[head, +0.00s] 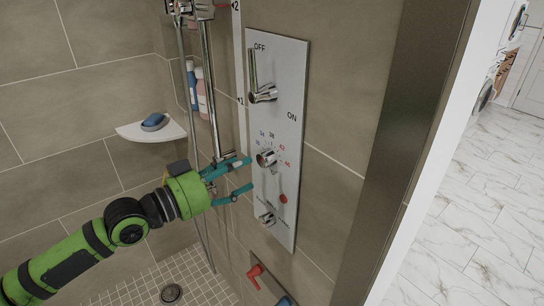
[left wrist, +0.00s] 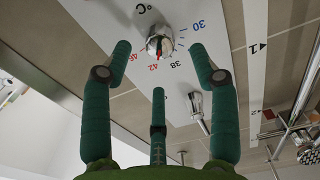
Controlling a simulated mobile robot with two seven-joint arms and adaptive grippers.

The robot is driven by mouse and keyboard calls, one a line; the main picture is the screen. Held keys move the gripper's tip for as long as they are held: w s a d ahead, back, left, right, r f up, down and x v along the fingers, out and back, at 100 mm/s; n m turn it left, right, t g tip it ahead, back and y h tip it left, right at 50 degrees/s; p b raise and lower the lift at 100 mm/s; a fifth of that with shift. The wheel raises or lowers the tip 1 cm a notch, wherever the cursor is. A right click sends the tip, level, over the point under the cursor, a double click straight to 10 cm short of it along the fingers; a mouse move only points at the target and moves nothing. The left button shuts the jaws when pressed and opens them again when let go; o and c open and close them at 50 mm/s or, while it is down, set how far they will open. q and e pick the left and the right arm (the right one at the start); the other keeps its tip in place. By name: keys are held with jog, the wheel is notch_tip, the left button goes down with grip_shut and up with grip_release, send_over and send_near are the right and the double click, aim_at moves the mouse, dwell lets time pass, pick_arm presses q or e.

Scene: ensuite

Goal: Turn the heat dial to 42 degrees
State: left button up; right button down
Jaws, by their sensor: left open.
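The heat dial (head: 266,158) is a small chrome knob in the middle of a tall white panel (head: 289,90). Degree numbers are printed around it, cool ones in blue and hot ones in red. In the left wrist view the dial (left wrist: 158,40) shows a dark and red pointer mark on the side toward 42 and 38; its exact reading is unclear. My left gripper (head: 249,175) is open at the panel's left edge, with its fingers (left wrist: 160,62) spread on either side of the dial in the wrist view. No contact is visible. My right gripper is not seen.
An OFF/ON lever (head: 263,95) sits above the dial and a smaller chrome knob (head: 267,218) below it. A vertical shower rail (head: 209,80) stands left of the panel. A corner shelf (head: 135,131) holds a blue item. A red handle (head: 254,272) is below.

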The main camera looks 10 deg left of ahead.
aim_at(261, 163)
pick_arm(q)
jog(key=p+x, duration=0.2)
jog(key=x, duration=0.2)
jog(key=shift+w+d+r, duration=0.15)
jog(key=shift+w+d, duration=0.1)
jog(key=shift+w, duration=0.05)
jog(key=shift+w+d, duration=0.35)
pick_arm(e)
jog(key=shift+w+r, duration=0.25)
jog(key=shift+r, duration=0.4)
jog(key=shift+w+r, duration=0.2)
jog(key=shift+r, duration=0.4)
pick_arm(q)
jog(key=c, duration=1.1)
jog(key=shift+c, duration=0.3)
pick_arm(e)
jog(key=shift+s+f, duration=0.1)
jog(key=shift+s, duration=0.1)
